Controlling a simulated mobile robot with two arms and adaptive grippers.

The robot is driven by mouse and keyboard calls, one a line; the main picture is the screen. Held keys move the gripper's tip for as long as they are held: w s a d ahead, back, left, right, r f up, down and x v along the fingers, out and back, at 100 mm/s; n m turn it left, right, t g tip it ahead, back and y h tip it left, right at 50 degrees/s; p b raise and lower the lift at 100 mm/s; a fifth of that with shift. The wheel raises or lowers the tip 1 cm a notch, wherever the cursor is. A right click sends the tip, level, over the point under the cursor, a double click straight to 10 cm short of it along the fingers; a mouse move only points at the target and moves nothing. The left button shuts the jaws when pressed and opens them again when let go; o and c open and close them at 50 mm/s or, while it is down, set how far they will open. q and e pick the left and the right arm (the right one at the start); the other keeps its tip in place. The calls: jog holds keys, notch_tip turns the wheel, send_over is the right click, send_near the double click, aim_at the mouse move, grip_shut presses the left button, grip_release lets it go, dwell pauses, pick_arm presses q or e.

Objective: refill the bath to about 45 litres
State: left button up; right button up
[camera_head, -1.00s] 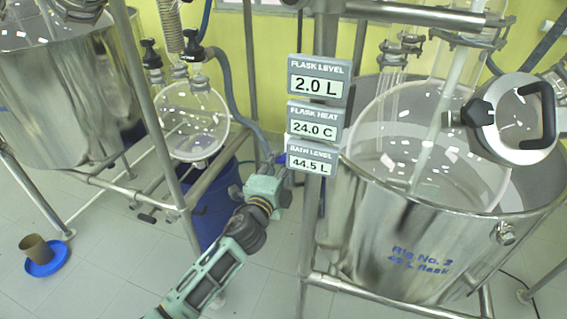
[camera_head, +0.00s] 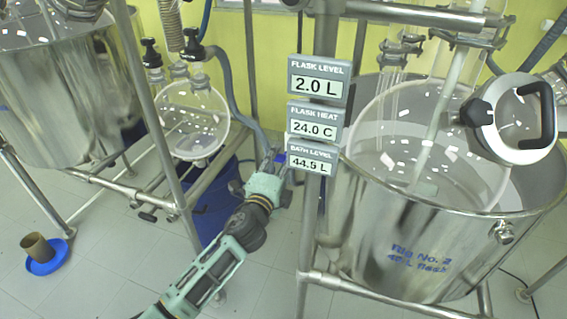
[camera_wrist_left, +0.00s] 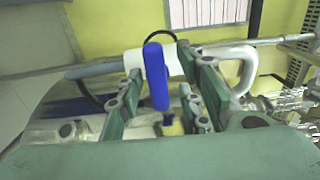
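The bath (camera_head: 400,250) is the large steel vessel marked Rig No. 2 in the head view, with a round glass flask (camera_head: 430,150) inside it. The bath level display (camera_head: 312,160) on the post reads about 44.5 L; its last digit is blurred. A blue valve handle (camera_head: 281,158) shows just left of the post, and in the left wrist view (camera_wrist_left: 156,76) it stands upright on a white pipe fitting. My left gripper (camera_head: 273,168) is open at the handle. In the wrist view its green fingers (camera_wrist_left: 163,80) stand on either side of the handle; contact cannot be told.
Two more displays above read flask level 2.0 L (camera_head: 318,82) and flask heat 24.0 C (camera_head: 314,122). A smaller receiver flask (camera_head: 192,120) and a blue drum (camera_head: 205,205) are left of the post. A brown cup on a blue dish (camera_head: 45,265) is on the floor.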

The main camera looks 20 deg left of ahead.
pick_arm(q)
jog(key=shift+f, duration=0.15)
jog(key=shift+s, duration=0.15)
jog(key=s, duration=1.1)
jog(key=shift+s+a, duration=0.2)
jog(key=shift+s, duration=0.2)
jog(key=s+a+f+n+g, duration=0.1)
jog(key=s+f+n+g, duration=0.2)
jog(key=f, duration=0.9)
jog(key=s+a+f+n+g, duration=0.1)
jog(key=s+f+n+g, duration=0.2)
jog(key=f, duration=1)
jog(key=s+a+f+n+g, duration=0.15)
jog(key=s+f, duration=0.35)
jog(key=f, duration=0.7)
jog(key=s+f+n+g, duration=0.4)
jog(key=s+f+g, duration=0.1)
jog(key=s+f, duration=0.85)
jog(key=s+f+n+g, duration=0.2)
jog(key=s+f, duration=0.2)
jog(key=s, duration=0.7)
jog(key=s+f+n+g, duration=0.2)
jog(key=s+f, duration=0.3)
jog(key=s, duration=0.6)
jog(key=shift+s+d+n+y, duration=0.25)
jog(key=shift+s+n+y, duration=0.05)
jog(key=shift+n, duration=0.05)
